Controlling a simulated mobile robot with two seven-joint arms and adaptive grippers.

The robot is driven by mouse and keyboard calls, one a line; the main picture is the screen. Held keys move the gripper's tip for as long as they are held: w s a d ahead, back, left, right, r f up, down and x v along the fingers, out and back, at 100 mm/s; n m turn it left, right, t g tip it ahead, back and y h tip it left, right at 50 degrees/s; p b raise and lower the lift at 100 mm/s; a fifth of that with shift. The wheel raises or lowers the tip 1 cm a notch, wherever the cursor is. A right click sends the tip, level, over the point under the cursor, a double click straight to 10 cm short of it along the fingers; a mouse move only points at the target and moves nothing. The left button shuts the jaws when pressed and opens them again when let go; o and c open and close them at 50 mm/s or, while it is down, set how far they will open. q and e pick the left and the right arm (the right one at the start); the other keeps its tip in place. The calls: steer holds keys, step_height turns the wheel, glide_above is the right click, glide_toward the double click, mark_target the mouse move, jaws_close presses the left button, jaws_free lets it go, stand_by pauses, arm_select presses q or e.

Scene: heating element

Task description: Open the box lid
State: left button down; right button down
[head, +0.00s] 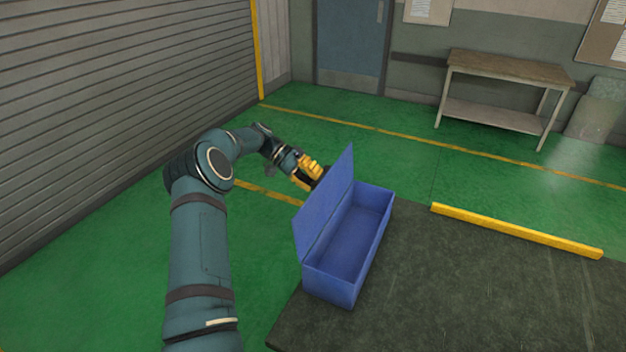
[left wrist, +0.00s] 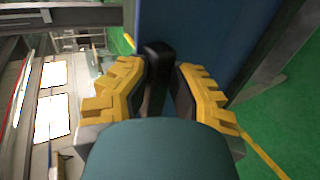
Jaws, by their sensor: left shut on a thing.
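The blue box (head: 350,285) sits at the left edge of a dark table, and its empty inside shows. Its blue lid (head: 325,212) stands raised and upright along the box's left side. My left gripper (head: 318,177) is at the outer side of the lid, near its far end, partly hidden behind it. In the left wrist view, the yellow fingers (left wrist: 158,95) are closed around a dark handle (left wrist: 156,62) beside the blue lid (left wrist: 195,35). My right gripper is not in view.
The dark tabletop (head: 450,290) is clear to the right of the box. A yellow bar (head: 515,231) lies along its far edge. A workbench (head: 505,75) stands at the back wall, and a ribbed shutter (head: 110,90) is at the left.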

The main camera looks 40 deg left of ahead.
arm_select(q)
steer(key=c, duration=0.8)
jaws_free()
steer(key=shift+s+d+f, duration=0.1)
steer(key=shift+s+f, duration=0.1)
steer(key=shift+f, duration=0.55)
steer(key=shift+w, duration=0.1)
steer(key=shift+r, duration=0.15)
steer(key=shift+w+r, duration=0.1)
steer(key=shift+v, duration=3.8)
